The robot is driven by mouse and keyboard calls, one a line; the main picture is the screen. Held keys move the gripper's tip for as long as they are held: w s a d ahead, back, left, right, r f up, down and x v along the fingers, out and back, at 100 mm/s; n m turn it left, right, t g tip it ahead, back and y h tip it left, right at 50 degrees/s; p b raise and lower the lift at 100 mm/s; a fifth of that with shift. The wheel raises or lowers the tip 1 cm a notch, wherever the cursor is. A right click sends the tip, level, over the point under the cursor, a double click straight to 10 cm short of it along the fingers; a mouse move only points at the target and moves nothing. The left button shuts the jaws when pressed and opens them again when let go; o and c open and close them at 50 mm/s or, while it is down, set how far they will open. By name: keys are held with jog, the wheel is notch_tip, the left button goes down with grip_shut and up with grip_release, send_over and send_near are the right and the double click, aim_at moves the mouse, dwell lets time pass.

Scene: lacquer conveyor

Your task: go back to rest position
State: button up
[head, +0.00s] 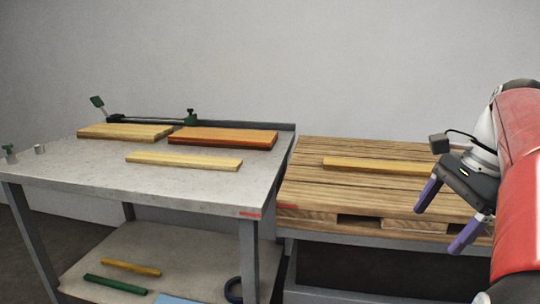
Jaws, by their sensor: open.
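My gripper (447,225) is at the right in the head view. Its two purple fingers are spread apart and point down to the left, with nothing between them. It appears in front of the right part of a wooden pallet (312,188) and hides part of it. A pale wooden strip (370,165) lies on the pallet, and its right end reaches behind the gripper. My red and white arm fills the right edge of the view.
A grey metal table (200,193) stands at the left with a light board (124,132), an orange-brown board (222,137) and a pale strip (183,161) on top. A clamp bar (152,119) lies behind the boards. The lower shelf (190,265) holds yellow and green bars.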

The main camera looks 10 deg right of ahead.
jog(key=s+a+f+n+t+h, duration=0.1)
jog(key=s+a+f+n+t, duration=0.1)
jog(key=a+f+n, duration=0.6)
jog(key=s+a+f+n+t+h, duration=0.2)
jog(key=s+a+f+n, duration=0.3)
jog(key=a+f+n, duration=0.4)
jog(key=shift+a+f+n, duration=0.15)
jog(key=shift+a+n, duration=0.25)
jog(key=shift+a, duration=0.65)
